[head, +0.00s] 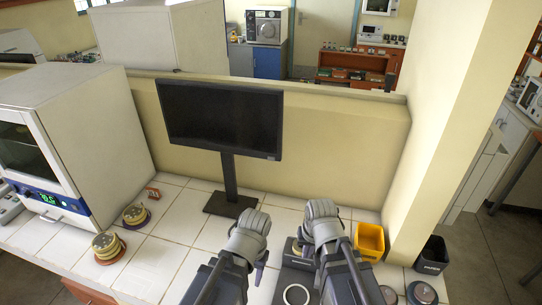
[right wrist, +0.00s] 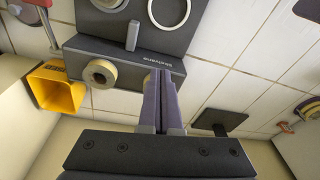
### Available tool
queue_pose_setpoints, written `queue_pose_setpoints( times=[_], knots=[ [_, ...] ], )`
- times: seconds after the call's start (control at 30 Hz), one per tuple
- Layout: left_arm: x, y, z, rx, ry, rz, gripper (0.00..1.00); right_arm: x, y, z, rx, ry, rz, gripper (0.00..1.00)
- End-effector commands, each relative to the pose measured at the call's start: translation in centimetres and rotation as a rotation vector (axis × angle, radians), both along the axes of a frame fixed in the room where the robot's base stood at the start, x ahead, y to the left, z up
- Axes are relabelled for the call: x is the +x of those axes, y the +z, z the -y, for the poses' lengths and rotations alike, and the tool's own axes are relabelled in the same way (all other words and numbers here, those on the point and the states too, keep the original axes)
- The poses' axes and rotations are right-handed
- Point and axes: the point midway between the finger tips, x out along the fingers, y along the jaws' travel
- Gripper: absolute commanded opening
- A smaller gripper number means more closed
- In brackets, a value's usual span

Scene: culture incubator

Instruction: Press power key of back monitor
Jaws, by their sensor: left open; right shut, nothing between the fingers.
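The monitor (head: 222,118) stands at the back of the tiled bench, before the low cream wall. Its screen is dark, and a small light mark shows on its lower right bezel; I cannot make out a separate power key. Its base (head: 222,204) also shows in the right wrist view (right wrist: 218,122). My left gripper (head: 248,235) is in front of the stand, apart from it; its fingers are mostly hidden in the head view. My right gripper (head: 322,222) is further right; in the right wrist view its fingers (right wrist: 161,80) are shut and empty, above a dark device.
The dark device (right wrist: 128,45) lies below my right gripper. A yellow bin (head: 369,242) and a black bin (head: 432,256) are at right. A large white incubator (head: 95,140) fills the left. Stacked round dishes (head: 107,247) stand before it. Tiles between the dishes and monitor base are clear.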

Motion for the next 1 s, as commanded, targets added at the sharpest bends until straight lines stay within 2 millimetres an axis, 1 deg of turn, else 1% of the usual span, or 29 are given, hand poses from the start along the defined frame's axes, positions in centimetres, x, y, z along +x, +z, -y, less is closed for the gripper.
queue_pose_setpoints(
  times=[0.03,0.17,0.27,0.3,0.37,0.4,0.5,0.6,0.7,0.83,1.0],
  knots=[
    [0.0,0.0,0.0,0.000,0.000,0.000,0.50,1.2,0.2,0.0,0.031,-0.059,0.037,0.00],
    [0.0,0.0,0.0,0.000,0.000,0.000,0.50,4.5,1.0,-1.1,0.143,-0.234,0.144,0.00],
    [0.0,0.0,0.0,0.000,0.000,0.000,0.50,7.1,2.1,-2.6,0.259,-0.383,0.228,0.00],
    [0.0,0.0,0.0,0.000,0.000,0.000,0.50,8.2,2.7,-3.4,0.317,-0.450,0.261,0.00],
    [0.0,0.0,0.0,0.000,0.000,0.000,0.50,9.9,3.8,-4.7,0.415,-0.554,0.306,0.00],
    [0.0,0.0,0.0,0.000,0.000,0.000,0.50,10.9,4.6,-5.8,0.489,-0.623,0.332,0.00],
    [0.0,0.0,0.0,0.000,0.000,0.000,0.50,13.1,6.7,-8.1,0.672,-0.783,0.376,0.00],
    [0.0,0.0,0.0,0.000,0.000,0.000,0.50,14.7,8.7,-10.0,0.839,-0.916,0.392,0.00],
    [0.0,0.0,0.0,0.000,0.000,0.000,0.50,15.7,10.3,-11.4,0.977,-1.016,0.390,0.00],
    [0.0,0.0,0.0,0.000,0.000,0.000,0.50,16.5,11.8,-12.5,1.099,-1.098,0.380,0.00],
    [0.0,0.0,0.0,0.000,0.000,0.000,0.50,16.8,12.5,-13.0,1.162,-1.141,0.370,0.00]
  ],
)
